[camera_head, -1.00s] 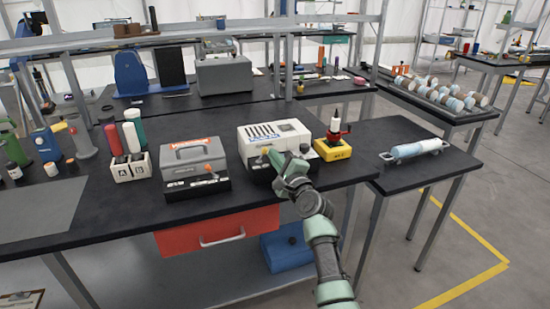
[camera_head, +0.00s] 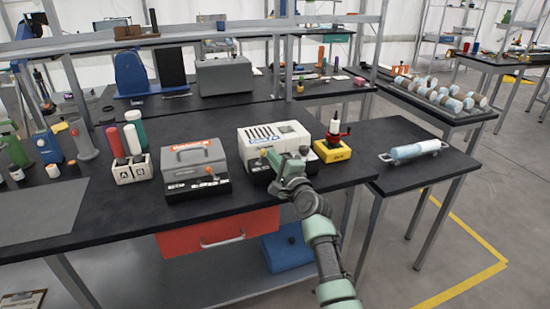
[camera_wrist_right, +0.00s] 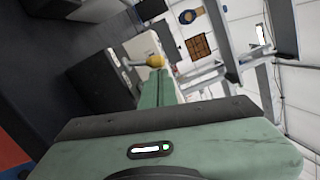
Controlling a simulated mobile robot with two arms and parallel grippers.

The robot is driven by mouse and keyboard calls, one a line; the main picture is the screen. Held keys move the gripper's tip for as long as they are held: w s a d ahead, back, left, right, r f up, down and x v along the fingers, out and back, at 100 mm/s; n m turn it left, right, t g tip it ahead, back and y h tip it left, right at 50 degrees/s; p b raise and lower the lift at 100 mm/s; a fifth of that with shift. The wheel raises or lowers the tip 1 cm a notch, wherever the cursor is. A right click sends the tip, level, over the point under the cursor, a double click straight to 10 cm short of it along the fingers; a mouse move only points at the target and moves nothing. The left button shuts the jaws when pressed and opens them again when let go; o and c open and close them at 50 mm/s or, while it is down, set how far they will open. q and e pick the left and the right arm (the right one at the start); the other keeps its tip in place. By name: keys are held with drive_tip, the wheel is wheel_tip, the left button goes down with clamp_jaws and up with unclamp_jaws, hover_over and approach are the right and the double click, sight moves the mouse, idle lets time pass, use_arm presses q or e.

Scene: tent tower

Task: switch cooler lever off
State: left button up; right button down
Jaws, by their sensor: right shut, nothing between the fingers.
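The cooler appears to be the white box (camera_head: 262,136) with dark vent slots, on the front bench. My right gripper (camera_head: 270,153) is shut and empty in front of its face, hiding part of that face. In the right wrist view a lever with a yellow-orange knob (camera_wrist_right: 155,60) stands out from the box's dark front, right at the tips of my right gripper (camera_wrist_right: 160,74). I cannot tell whether they touch. The lever is mostly hidden behind my gripper in the head view. My left gripper is not in view.
A grey box (camera_head: 193,160) with an orange-knobbed lever stands left of the cooler. A yellow block (camera_head: 332,152) with a red and white device is close on the right. A red drawer (camera_head: 220,231) hangs under the bench edge. A side table (camera_head: 430,170) bears a pale cylinder.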

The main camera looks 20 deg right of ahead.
drive_tip(key=n+p, duration=0.1)
drive_tip(key=a+r+n+p, duration=0.1)
drive_tip(key=n, duration=0.1)
drive_tip(key=shift+r+p, duration=0.15)
drive_tip(key=shift+p, duration=0.15)
drive_tip(key=n+p, duration=0.1)
drive_tip(key=a+n+p, duration=0.1)
drive_tip(key=n, duration=0.1)
drive_tip(key=n+p, duration=0.1)
drive_tip(key=shift+a+r+g, duration=0.25)
drive_tip(key=shift+a+g, duration=0.05)
drive_tip(key=shift+a, duration=0.05)
drive_tip(key=shift+f+n, duration=0.15)
drive_tip(key=shift+n, duration=0.15)
